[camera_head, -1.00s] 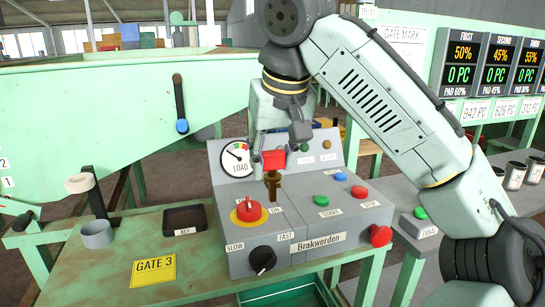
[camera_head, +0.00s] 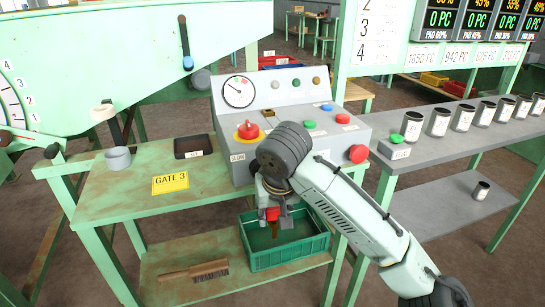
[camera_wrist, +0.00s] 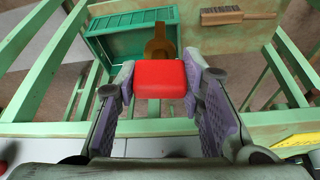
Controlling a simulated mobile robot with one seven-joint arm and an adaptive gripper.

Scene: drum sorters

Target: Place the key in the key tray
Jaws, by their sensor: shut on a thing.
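The key has a red block-shaped head and a brass shank. It hangs from my gripper (camera_head: 272,203) in the head view, in front of the control box and above the green crate. In the wrist view the red head of the key (camera_wrist: 160,78) is clamped between the two purple-grey pads of my gripper (camera_wrist: 162,85), with the brass shank pointing away. The dark key tray (camera_head: 194,146), labelled KEY, lies flat on the green table, left of the control box. It looks empty. My gripper is right of the tray and nearer the camera.
The grey control box (camera_head: 290,110) with knobs and buttons stands on the table (camera_head: 140,197). A green crate (camera_head: 290,252) and a brush (camera_head: 194,270) lie on the lower shelf.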

